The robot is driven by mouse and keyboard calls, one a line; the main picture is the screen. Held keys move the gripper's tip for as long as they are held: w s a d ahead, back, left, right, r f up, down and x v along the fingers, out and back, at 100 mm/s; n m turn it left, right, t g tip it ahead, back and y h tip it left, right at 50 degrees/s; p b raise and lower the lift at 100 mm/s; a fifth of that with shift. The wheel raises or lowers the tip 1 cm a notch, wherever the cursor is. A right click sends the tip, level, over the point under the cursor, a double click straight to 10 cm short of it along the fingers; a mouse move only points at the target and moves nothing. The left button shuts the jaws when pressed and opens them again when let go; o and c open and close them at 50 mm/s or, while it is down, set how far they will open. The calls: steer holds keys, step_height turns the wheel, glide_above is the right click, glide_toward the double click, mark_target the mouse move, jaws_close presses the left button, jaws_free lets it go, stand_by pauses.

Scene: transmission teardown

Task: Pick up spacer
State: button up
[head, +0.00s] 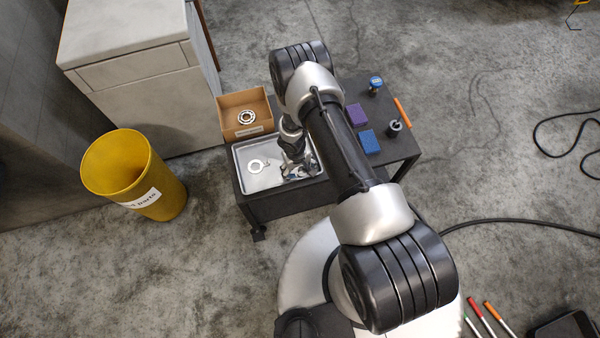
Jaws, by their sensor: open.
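A shallow metal tray (246,179) lies on the left part of the dark table. A flat, light ring-shaped part (257,166) with a small tab lies in its left half; it may be the spacer, but I cannot tell for certain. My gripper (296,172) points down over the right half of the tray, to the right of the ring. It is open. Several small shiny shapes lie around its fingertips, and I cannot make out which are parts and which are fingers. My arm hides the tray's right side and the table's middle.
A cardboard box (230,105) holding a bearing (246,118) stands behind the tray. Purple (357,114) and blue (369,141) blocks, a dark cylindrical part (394,128), an orange stick (403,112) and a blue-topped item (376,84) sit right. A yellow bin (152,195) stands left.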

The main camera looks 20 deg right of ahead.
steer(key=shift+o, duration=0.3)
steer(key=shift+s, duration=0.15)
steer(key=c, duration=1.2)
steer(key=shift+c, duration=0.2)
steer(key=shift+r, duration=0.2)
